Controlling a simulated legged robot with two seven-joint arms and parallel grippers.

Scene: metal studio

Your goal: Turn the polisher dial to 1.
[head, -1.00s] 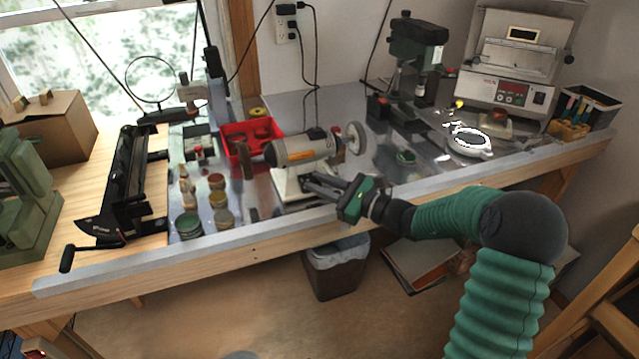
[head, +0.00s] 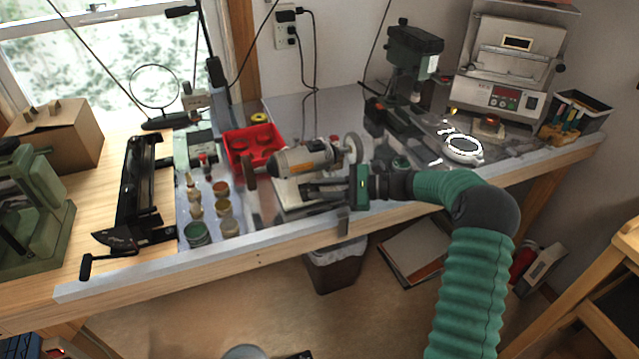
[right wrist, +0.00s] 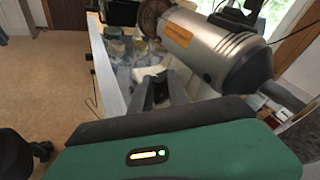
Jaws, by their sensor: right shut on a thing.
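The polisher (head: 303,157) is a silver motor with an orange label and a wheel at each end, on a pale base near the bench's front edge. It also shows in the right wrist view (right wrist: 205,45). My right gripper (head: 303,190) reaches in from the right, its fingers low in front of the polisher base. In the right wrist view its fingertips (right wrist: 163,78) are at the base, below the motor. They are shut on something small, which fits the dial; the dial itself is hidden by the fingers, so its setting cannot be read. My left gripper is not in view.
A red tray (head: 250,143) stands behind left of the polisher. Several small jars (head: 197,233) stand to its left. A green drill press (head: 412,65) and a furnace (head: 508,70) stand at right.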

